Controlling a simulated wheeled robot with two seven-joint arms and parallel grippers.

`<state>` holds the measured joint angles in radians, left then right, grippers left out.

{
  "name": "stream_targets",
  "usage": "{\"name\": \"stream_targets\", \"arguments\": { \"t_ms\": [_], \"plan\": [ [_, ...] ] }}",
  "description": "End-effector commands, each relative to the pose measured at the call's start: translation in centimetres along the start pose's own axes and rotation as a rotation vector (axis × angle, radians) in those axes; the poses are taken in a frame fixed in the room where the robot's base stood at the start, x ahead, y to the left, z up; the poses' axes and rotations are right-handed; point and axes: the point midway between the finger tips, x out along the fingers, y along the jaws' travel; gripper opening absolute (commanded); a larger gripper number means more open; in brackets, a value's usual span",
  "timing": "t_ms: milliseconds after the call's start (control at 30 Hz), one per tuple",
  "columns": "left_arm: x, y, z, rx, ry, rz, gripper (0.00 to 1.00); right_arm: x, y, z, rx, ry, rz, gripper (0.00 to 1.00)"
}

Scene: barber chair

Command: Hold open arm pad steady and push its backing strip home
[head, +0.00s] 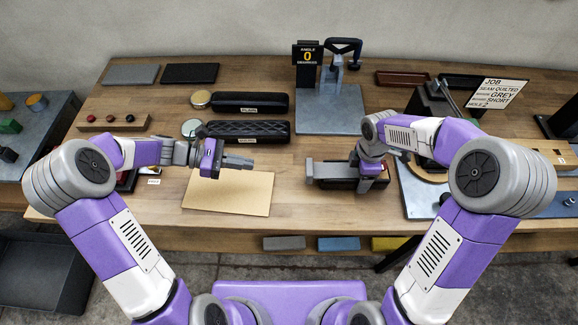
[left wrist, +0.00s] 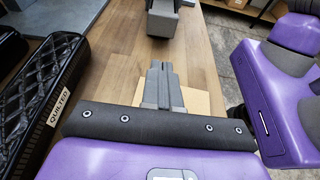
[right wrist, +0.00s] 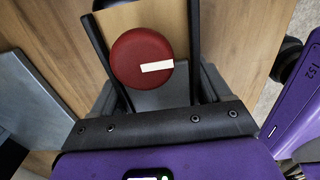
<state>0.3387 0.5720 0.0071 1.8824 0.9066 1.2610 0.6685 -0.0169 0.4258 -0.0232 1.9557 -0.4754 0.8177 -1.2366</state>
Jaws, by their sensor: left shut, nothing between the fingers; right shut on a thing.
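My left gripper (head: 250,163) is shut and empty, its grey fingers together and pointing right above the tan mat (head: 225,203). It also shows in the left wrist view (left wrist: 162,72). My right gripper (head: 318,168) is shut on a dark arm pad (head: 335,184), right of the left gripper and apart from it. Only part of the pad shows. In the left wrist view a light grey block (left wrist: 165,26) faces my left fingers across a gap. I cannot tell whether it is the backing strip or part of my right gripper.
A quilted black pad (head: 243,128) and a plain one (head: 250,101) lie behind the left gripper. A clamp stand (head: 330,105) is at the back. The right wrist view shows a red round thing (right wrist: 133,50).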

Motion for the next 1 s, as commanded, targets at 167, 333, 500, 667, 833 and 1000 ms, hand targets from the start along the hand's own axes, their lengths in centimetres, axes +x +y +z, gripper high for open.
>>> {"name": "stream_targets", "arguments": {
  "t_ms": [167,333,500,667,833,1000],
  "plan": [
    [1.4,-0.1,0.1,-0.017,0.005,-0.002,0.00,-0.1,0.1,0.0,0.000,0.000,0.002,0.26],
    [4.8,-0.1,0.1,-0.016,0.004,-0.005,0.00,-0.1,0.1,0.0,0.000,0.000,0.002,0.26],
    [8.6,-0.1,0.0,-0.016,0.004,-0.005,0.00,-0.1,0.1,0.0,0.000,0.000,0.002,0.26],
    [11.3,-0.1,0.5,-0.013,0.004,-0.003,0.00,-0.1,0.1,0.0,0.000,0.000,0.002,0.26],
    [13.1,0.0,1.0,-0.014,0.005,-0.001,0.00,-0.1,0.1,0.0,0.000,0.000,0.002,0.26],
    [13.7,0.0,1.2,-0.014,0.004,0.000,0.00,-0.1,0.1,0.0,0.000,0.000,0.002,0.26]
  ]
}}
